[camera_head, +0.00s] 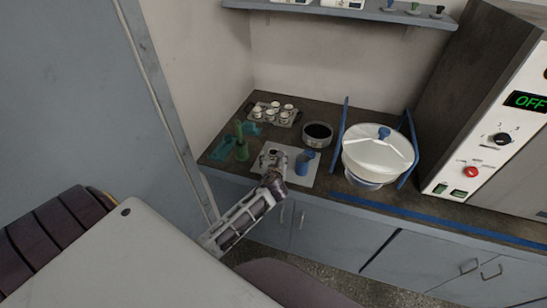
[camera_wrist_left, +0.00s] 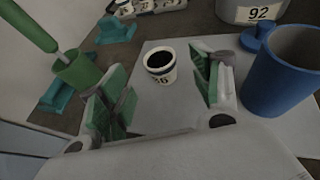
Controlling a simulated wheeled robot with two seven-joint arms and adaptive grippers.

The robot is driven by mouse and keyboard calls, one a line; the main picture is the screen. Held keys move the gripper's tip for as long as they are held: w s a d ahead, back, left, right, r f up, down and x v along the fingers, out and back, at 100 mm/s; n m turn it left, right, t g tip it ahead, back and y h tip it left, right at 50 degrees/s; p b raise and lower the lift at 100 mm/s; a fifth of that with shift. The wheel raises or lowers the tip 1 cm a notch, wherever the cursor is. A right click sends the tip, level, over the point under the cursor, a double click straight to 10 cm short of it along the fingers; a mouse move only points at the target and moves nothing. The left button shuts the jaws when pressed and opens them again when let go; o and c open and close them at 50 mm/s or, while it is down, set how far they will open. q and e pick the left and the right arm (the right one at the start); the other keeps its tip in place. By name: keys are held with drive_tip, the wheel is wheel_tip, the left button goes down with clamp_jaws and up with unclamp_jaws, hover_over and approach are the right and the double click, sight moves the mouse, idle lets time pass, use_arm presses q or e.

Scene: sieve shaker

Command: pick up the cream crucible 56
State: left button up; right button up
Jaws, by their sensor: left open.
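The cream crucible 56 (camera_wrist_left: 158,68) stands upright on a pale grey mat (camera_wrist_left: 150,100). It has a dark band and a dark interior. Its number is partly unclear in the left wrist view. In the head view, the crucible (camera_head: 273,153) is small, just beyond my gripper. My left gripper (camera_wrist_left: 159,88) is open and empty, with its green-padded fingers to either side of the crucible and slightly nearer the camera. Neither finger visibly touches it. In the head view, my left gripper (camera_head: 269,172) is over the mat. My right gripper is not in view.
A blue cup (camera_wrist_left: 285,75) stands close to the right finger. A green holder (camera_wrist_left: 78,72) with a handled tool stands at left. A rack of crucibles (camera_head: 284,118), a dark-mouthed pot (camera_head: 317,134) and a lidded sieve shaker (camera_head: 377,157) stand around the mat.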

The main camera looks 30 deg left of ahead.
sight(274, 151)
use_arm(q)
drive_tip(key=shift+x, duration=1)
drive_tip(key=shift+w+f, duration=0.1)
drive_tip(key=shift+x, duration=2.5)
drive_tip(key=c, duration=1.1)
